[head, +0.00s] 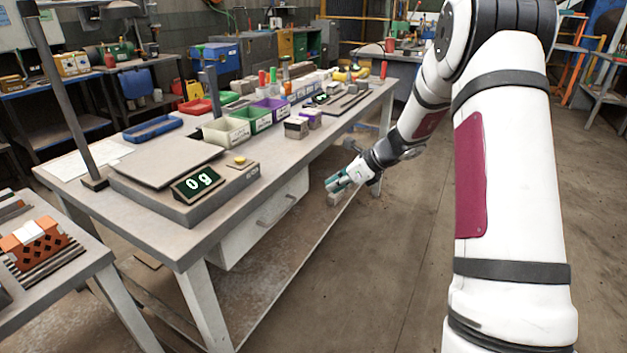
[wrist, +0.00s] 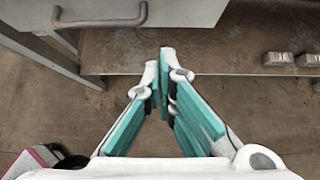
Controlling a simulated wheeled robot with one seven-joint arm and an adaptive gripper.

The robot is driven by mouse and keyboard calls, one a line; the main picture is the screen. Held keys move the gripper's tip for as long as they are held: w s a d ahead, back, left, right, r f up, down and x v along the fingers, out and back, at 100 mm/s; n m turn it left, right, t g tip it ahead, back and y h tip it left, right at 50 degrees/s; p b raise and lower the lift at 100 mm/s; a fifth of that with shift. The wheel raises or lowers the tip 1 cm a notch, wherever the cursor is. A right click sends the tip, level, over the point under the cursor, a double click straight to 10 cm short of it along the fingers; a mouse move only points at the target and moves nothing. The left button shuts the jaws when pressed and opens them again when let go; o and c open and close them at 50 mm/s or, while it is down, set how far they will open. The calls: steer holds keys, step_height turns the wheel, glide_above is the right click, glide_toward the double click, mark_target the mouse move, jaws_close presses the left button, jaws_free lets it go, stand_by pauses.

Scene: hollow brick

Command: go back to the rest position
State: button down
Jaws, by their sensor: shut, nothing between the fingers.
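My gripper (head: 338,183) hangs in front of the long workbench (head: 200,235), below the level of its top, at the end of my outstretched arm. In the wrist view my gripper (wrist: 165,88) has its two teal-padded fingers together at the tips, with nothing held. The bench's lower shelf (wrist: 125,50) and a drawer with a grey handle (wrist: 100,22) show beyond the fingers. The fingers look apart from the bench, though the exact gap cannot be told.
A scale reading 0 g (head: 198,183) stands on the bench, with coloured bins (head: 228,131) behind it. An orange hollow brick (head: 38,250) lies on a side table at left. Grey blocks (wrist: 278,59) sit on the lower shelf. Floor (head: 400,270) right of the bench is clear.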

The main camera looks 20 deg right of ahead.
steer(key=s+a+r+n+g, duration=0.4)
steer(key=s+a+r+n, duration=1.1)
steer(key=s, duration=0.4)
steer(key=s+n+g+h, duration=0.2)
steer(key=s+n+h, duration=0.4)
steer(key=s+n, duration=1.45)
steer(key=s+r+m+t+p, duration=0.1)
steer(key=s+r+m+p, duration=0.2)
steer(key=r+p, duration=0.5)
steer(key=s+r+m+t+p, duration=0.2)
steer(key=s+r+m+p, duration=0.2)
steer(key=r+p, duration=0.4)
step_height(320, 180, up, 3)
steer(key=shift+f+p, duration=0.2)
steer(key=shift+p, duration=0.1)
steer(key=shift+s+d, duration=0.1)
